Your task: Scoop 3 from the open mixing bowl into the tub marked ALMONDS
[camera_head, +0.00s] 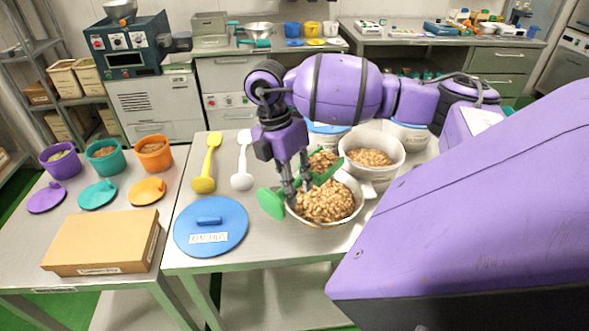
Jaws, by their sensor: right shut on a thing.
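My right gripper (296,188) is shut on a green scoop (271,203), low over a white bowl (357,203) of pale nuts. A second white bowl (399,155) of nuts stands behind to the right. A blue lid (210,245) with a white label lies flat at the table's front left; its lettering is too small to read surely. Two blue-rimmed tubs (408,133) stand behind, partly hidden by my arm. No ALMONDS mark is readable on a tub. My left gripper is not in view.
A yellow scoop (205,170) and a white scoop (243,165) lie left of the bowls. The left table holds purple (61,160), teal (103,156) and orange (154,153) tubs, their lids off, and a cardboard box (103,242). The front right is hidden by my arm.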

